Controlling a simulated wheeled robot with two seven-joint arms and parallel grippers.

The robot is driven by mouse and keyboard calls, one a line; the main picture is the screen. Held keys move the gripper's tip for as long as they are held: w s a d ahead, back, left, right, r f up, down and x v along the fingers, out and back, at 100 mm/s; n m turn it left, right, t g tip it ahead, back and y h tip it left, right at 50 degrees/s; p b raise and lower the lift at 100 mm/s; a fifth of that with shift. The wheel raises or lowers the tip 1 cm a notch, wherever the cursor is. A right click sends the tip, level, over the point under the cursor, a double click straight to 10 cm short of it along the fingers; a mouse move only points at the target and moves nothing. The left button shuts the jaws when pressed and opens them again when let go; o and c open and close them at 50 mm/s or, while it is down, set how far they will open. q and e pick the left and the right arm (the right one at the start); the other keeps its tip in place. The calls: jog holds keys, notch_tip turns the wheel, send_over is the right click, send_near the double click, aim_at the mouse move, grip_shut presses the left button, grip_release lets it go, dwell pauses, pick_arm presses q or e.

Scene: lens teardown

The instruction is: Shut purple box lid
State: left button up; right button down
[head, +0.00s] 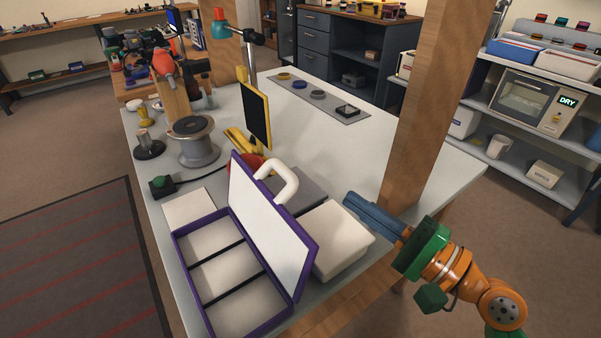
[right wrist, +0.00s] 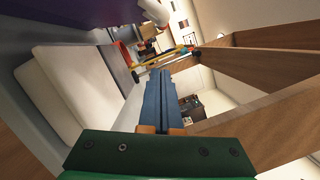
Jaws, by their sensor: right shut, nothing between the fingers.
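The purple box (head: 178,246) stands at the near edge of the bench, open and empty, with dark dividers across its pale inside. Its lid (head: 270,228) stands raised on the right side of the box, white inner face toward the compartments. A white handle (head: 284,183) rises at the lid's far upper edge. The lid's purple outer side (right wrist: 80,10) fills the top left of the right wrist view. My right gripper (head: 350,198) is shut and empty, to the right of the lid and apart from it, by the white container. Its blue fingers (right wrist: 155,78) are together in the wrist view. My left gripper is not in view.
A white lidded container (head: 336,240) stands right of the lid, and also shows in the wrist view (right wrist: 62,90). A wooden post (head: 425,100) rises near my right arm. A metal spool (head: 194,140) and a yellow-framed dark panel (head: 256,115) stand behind the box.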

aim_at(271, 208)
jog(key=p+x, duration=0.1)
jog(key=x, duration=0.6)
jog(key=shift+w+a+r+p, duration=0.15)
jog(key=shift+a+r+p, duration=0.05)
jog(key=shift+a+p, duration=0.2)
jog(key=shift+s+a+r+p, duration=0.4)
jog(key=shift+s+a, duration=0.1)
jog(key=shift+a, duration=0.1)
jog(key=shift+s+a+r+p, duration=0.25)
jog(key=shift+s+a+p, duration=0.15)
jog(key=shift+s+a, duration=0.15)
jog(key=shift+r, duration=0.1)
